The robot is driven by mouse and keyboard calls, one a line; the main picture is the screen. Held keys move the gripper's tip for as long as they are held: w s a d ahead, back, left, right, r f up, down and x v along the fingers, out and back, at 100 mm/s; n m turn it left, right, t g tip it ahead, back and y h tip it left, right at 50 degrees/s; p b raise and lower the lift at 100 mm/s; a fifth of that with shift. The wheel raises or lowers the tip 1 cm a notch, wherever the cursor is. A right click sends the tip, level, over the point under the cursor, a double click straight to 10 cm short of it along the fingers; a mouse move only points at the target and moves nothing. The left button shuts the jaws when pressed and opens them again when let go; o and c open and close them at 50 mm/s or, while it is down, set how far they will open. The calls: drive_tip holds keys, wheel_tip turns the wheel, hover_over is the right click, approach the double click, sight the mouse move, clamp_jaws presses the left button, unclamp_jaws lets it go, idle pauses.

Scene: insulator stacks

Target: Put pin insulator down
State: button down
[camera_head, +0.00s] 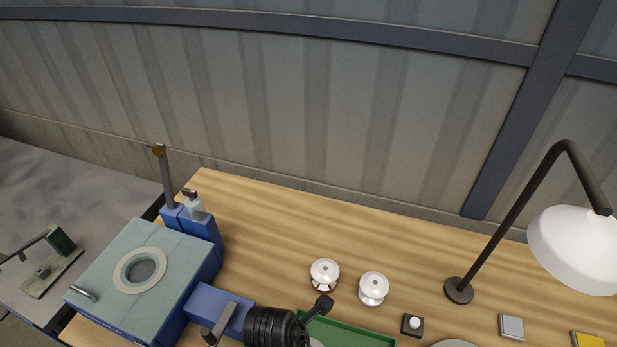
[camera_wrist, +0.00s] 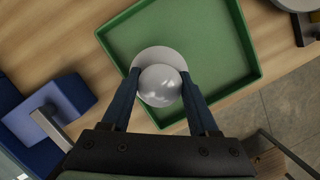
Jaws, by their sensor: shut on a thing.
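My gripper (camera_wrist: 160,84) has its two dark blue fingers closed on the sides of a white pin insulator (camera_wrist: 160,60), seen from its domed end with a wide round skirt. The green tray (camera_wrist: 115,42) lies beneath, and the insulator overlaps its near part in the wrist view. I cannot tell whether the insulator touches the tray floor. In the head view, the tray (camera_head: 350,328) shows at the bottom edge, partly hidden by my dark arm. The fingers are hidden there.
Two white insulators (camera_head: 324,273) (camera_head: 373,288) stand on the wooden table (camera_head: 270,230) behind the tray. A blue machine (camera_head: 190,262) stands left, a lamp (camera_head: 459,290) right. A small black box with a white knob (camera_head: 412,324) is near the tray. The back of the table is clear.

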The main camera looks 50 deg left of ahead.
drive_tip(key=shift+f, duration=2.4)
drive_tip(key=shift+f, duration=0.15)
drive_tip(key=shift+c, duration=0.7)
unclamp_jaws()
